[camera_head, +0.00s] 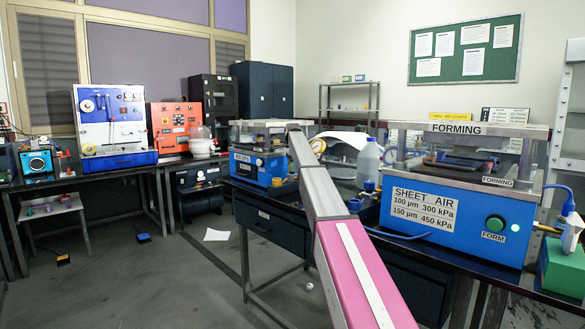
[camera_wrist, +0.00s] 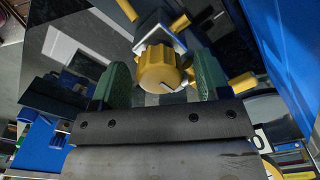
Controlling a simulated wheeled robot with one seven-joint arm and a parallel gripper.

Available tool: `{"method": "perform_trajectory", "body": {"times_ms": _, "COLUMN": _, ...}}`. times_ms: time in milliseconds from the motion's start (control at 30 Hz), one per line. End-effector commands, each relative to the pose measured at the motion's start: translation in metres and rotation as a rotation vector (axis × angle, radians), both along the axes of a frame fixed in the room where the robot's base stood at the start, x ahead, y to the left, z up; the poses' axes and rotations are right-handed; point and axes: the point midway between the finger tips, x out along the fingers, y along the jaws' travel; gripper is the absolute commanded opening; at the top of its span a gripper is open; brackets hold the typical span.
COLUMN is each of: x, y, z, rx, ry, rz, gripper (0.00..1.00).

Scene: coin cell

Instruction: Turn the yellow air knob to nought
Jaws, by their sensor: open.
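The yellow air knob (camera_wrist: 159,68) is ribbed and round, with a pale pointer mark on its face near the lower right edge. It sits on a grey metal block with yellow fittings around it. My gripper (camera_wrist: 160,80) is open, with one green finger on each side of the knob. A narrow gap seems to show on each side; I cannot tell whether either finger touches it. In the head view my pink and grey arm reaches over the bench, and I cannot make out the gripper or the knob there.
The blue forming machine (camera_head: 452,215) labelled "SHEET AIR" stands on the dark bench at right. A smaller blue machine (camera_head: 252,168) stands left of my arm. A clear bottle (camera_head: 368,163) stands just right of the arm. A blue hose (camera_head: 398,236) runs along the bench front.

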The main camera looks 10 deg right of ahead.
Motion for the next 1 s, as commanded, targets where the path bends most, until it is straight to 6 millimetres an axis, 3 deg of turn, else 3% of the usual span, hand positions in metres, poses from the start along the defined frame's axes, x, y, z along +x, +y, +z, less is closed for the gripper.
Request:
{"method": "perform_trajectory", "body": {"times_ms": 33, "x": 0.0000, "y": 0.0000, "z": 0.0001, "rx": 0.000, "ry": 0.000, "rz": 0.000, "gripper": 0.69}}
{"method": "perform_trajectory", "body": {"times_ms": 67, "x": 0.0000, "y": 0.0000, "z": 0.0001, "rx": 0.000, "ry": 0.000, "rz": 0.000, "gripper": 0.63}}
{"method": "perform_trajectory", "body": {"times_ms": 200, "x": 0.0001, "y": 0.0000, "z": 0.0002, "rx": 0.000, "ry": 0.000, "rz": 0.000, "gripper": 0.20}}
{"method": "perform_trajectory", "body": {"times_ms": 633, "x": 0.0001, "y": 0.0000, "z": 0.0003, "rx": 0.000, "ry": 0.000, "rz": 0.063, "gripper": 0.20}}
{"method": "perform_trajectory", "body": {"times_ms": 1000, "x": 0.0006, "y": 0.0001, "z": 0.0003, "rx": 0.000, "ry": 0.000, "rz": 0.345, "gripper": 0.20}}
